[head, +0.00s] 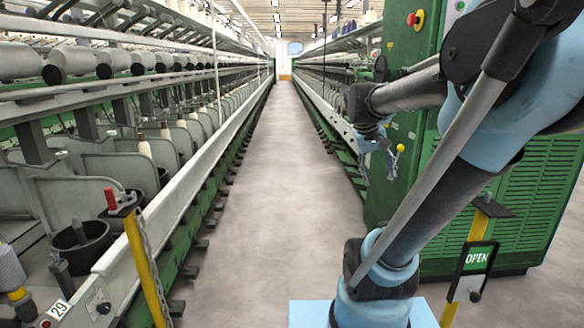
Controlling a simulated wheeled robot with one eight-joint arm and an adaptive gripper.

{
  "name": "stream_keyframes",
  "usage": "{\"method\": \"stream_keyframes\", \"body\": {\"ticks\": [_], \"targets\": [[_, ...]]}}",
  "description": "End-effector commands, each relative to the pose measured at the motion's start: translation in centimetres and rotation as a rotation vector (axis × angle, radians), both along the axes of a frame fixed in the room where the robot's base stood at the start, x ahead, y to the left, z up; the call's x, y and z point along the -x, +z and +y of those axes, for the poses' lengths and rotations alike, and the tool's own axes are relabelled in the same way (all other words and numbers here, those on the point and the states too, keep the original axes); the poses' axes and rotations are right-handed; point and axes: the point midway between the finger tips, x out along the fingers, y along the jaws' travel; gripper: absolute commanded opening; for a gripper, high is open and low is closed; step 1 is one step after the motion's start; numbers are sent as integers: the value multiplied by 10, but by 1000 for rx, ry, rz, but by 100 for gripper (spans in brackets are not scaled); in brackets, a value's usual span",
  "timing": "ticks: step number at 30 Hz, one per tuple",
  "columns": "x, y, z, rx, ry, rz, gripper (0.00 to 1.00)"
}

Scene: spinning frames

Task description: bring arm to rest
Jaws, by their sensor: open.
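My arm rises from the light blue mount at the bottom centre of the head view. It leans up to the right, bends at the upper right, and its forearm folds back to the left. My gripper (388,150) hangs at the forearm's end, small in the picture, in front of the left edge of the green cabinet (492,215). It is open, and I see nothing held in it. Its fingers are small and hard to make out against the background.
A long spinning frame (160,235) with bobbins lines the left; another (325,95) runs along the right. The grey aisle floor (270,180) between them is clear.

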Motion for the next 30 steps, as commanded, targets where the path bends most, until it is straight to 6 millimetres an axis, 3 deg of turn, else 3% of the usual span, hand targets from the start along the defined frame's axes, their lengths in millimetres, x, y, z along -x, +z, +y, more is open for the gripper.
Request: {"method": "stream_keyframes", "body": {"ticks": [6,15,21,30], "targets": [[59,-58,29,-131,13,-12,59],[120,-132,66,-293,29,-31,59],[136,-154,78,-344,33,-39,59],[137,-157,80,-350,34,-40,59]]}}
